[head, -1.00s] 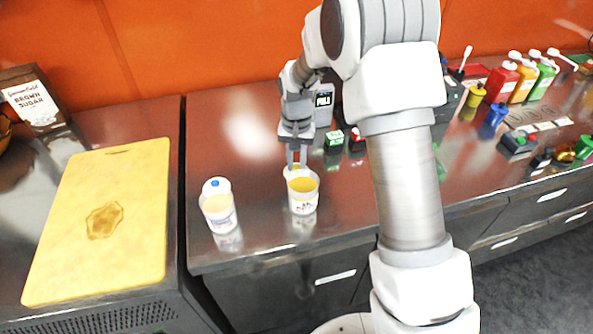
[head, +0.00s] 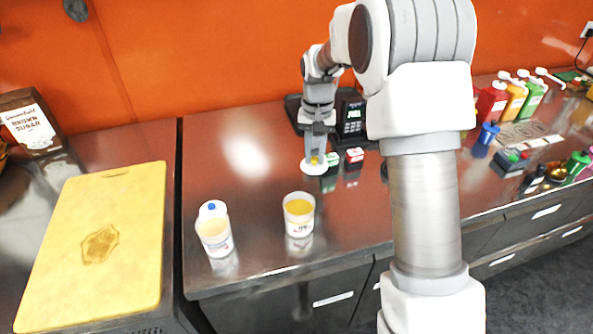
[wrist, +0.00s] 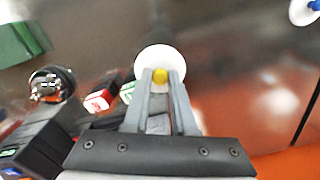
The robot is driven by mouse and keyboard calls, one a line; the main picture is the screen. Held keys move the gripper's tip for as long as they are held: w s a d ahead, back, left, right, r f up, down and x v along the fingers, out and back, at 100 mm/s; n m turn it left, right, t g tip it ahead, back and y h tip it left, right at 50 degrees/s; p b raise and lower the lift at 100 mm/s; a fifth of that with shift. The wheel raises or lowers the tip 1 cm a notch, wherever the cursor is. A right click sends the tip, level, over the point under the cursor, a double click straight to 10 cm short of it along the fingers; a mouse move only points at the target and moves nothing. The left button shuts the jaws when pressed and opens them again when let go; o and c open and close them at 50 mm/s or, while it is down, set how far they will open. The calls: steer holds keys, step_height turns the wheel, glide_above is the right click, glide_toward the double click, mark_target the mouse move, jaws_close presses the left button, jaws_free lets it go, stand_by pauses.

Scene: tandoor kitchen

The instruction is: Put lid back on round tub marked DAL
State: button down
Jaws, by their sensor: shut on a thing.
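My gripper (head: 315,152) is shut on the yellow knob of a round white lid (head: 313,169), back from the tubs and in front of a dark device. The lid also shows in the wrist view (wrist: 152,57), with its yellow knob (wrist: 160,76) between the fingers. Whether the lid touches the counter I cannot tell. A round white tub with yellow contents (head: 300,228) stands open, nearer the front edge. Left of it stands a second white tub with pale contents (head: 217,243). A white lid with a blue knob (head: 211,208) is at its back rim. The tubs' labels are too small to read.
A dark device with a display (head: 352,117) and small green and red boxes (head: 354,156) are close to the right of my gripper. A yellow cutting board (head: 95,240) lies at left. The counter left of my gripper is clear.

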steer(key=w+d+r, duration=0.2)
steer(key=d+r, duration=0.1)
steer(key=d, duration=0.1)
steer(key=s+a+r+p, duration=0.2)
steer(key=s+a+p, duration=0.2)
steer(key=s+p, duration=0.3)
steer(key=s+a+r+p, duration=0.3)
steer(key=s+a+p, duration=0.25)
steer(key=s, duration=0.25)
steer(key=shift+w+d+f+b, duration=0.15)
steer(key=shift+f+b, duration=0.8)
steer(key=shift+f, duration=0.75)
steer(key=shift+s+d+f+b, duration=0.15)
steer(key=shift+f+b, duration=0.75)
steer(key=shift+f, duration=0.75)
steer(key=shift+w+f, duration=0.1)
steer(key=shift+c, duration=0.9)
jaws_free()
